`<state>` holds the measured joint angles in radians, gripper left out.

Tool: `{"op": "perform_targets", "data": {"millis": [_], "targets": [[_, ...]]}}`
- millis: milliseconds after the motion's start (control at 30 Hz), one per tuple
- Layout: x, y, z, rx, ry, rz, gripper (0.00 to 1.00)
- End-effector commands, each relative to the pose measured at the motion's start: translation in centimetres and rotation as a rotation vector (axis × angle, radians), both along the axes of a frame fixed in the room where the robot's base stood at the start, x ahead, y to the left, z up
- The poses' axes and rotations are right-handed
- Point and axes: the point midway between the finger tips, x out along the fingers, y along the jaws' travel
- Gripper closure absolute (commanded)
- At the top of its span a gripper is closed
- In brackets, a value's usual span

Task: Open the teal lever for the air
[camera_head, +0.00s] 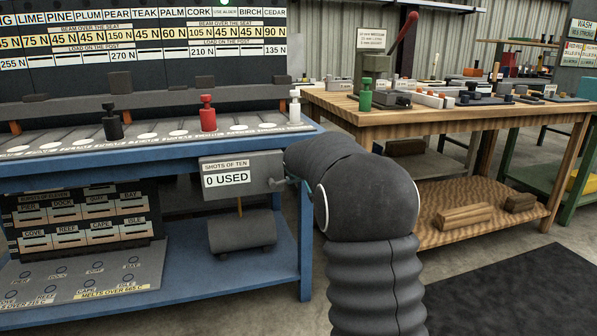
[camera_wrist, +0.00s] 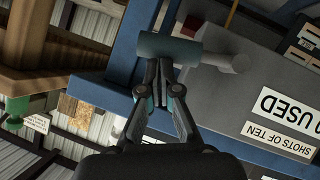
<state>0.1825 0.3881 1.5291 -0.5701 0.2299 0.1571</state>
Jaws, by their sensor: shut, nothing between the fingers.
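The teal lever (camera_wrist: 168,47) is a short teal bar on a grey stem, at the side of the grey box (camera_wrist: 262,85) labelled "SHOTS OF TEN / 0 USED". The wrist view shows this box upside down. My gripper (camera_wrist: 160,65) is shut and empty, with its fingertips right at the teal bar. I cannot tell whether they touch it. In the head view the lever (camera_head: 277,184) shows small at the right side of the box (camera_head: 238,172), and my arm hides most of my gripper.
The box hangs at the front of a blue bench (camera_head: 160,160) with black, red and white knobs on top. A grey cylinder (camera_head: 241,232) is below the box. A wooden table (camera_head: 440,118) with a red-handled press stands to the right. Floor shows between bench and table.

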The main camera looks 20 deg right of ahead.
Motion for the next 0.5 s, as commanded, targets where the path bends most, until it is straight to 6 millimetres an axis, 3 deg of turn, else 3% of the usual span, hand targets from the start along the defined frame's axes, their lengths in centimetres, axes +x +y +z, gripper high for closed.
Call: {"op": "perform_targets", "data": {"millis": [367, 500], "targets": [[-0.01, -0.07, 0.01, -0.001, 0.001, -0.001, 1.0], [-0.08, 0.1, 0.93, -0.001, -0.001, 0.0, 1.0]]}}
